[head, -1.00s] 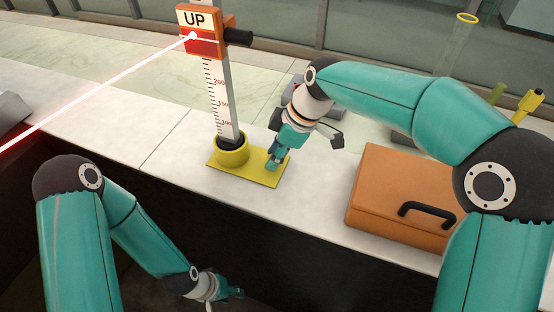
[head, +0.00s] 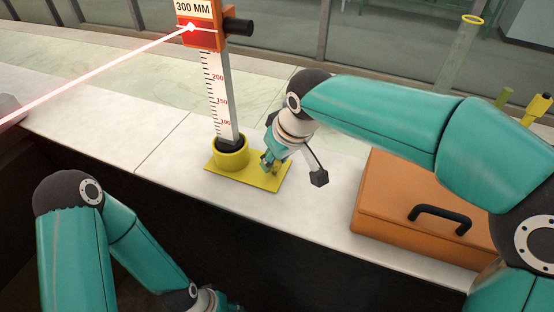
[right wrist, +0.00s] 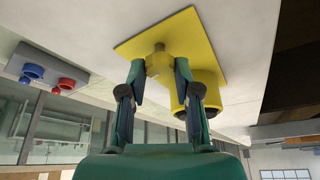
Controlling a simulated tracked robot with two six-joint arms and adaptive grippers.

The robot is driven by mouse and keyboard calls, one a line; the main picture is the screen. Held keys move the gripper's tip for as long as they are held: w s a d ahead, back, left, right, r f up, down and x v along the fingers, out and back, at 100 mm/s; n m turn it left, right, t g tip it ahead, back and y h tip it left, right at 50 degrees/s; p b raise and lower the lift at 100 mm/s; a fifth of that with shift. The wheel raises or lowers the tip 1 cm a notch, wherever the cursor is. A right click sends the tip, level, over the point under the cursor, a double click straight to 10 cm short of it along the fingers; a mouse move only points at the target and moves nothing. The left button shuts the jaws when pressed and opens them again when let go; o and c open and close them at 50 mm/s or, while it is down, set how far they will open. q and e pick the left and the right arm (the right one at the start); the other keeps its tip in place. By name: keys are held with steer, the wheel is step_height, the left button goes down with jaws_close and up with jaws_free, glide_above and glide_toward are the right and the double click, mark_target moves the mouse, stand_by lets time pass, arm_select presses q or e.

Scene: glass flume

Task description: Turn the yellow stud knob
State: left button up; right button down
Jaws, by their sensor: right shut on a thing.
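The yellow stud knob (right wrist: 158,64) is a small faceted knob on a grey stud. The stud rises from a yellow base plate (head: 240,180). My right gripper (right wrist: 159,70) is shut on the knob, with one finger on each side. In the head view my right gripper (head: 270,163) is low over the plate, right of the yellow collar (head: 231,153), and mostly hides the knob. The collar holds an upright scale post (head: 221,95). My left gripper (head: 214,300) is at the bottom edge, too cut off to tell its state.
An orange target block (head: 204,32) on the post bears a red beam's spot and a label reading 300 MM. An orange case (head: 385,210) with a black handle lies on the right of the pale ledge (head: 150,150). Blue and red knobs (right wrist: 66,83) show in the wrist view.

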stand_by(0.5)
steer(key=c, duration=0.8)
jaws_free()
steer(key=shift+r, duration=0.15)
steer(key=v, duration=1.1)
steer(key=shift+s+r, duration=0.2)
steer(key=shift+r, duration=0.1)
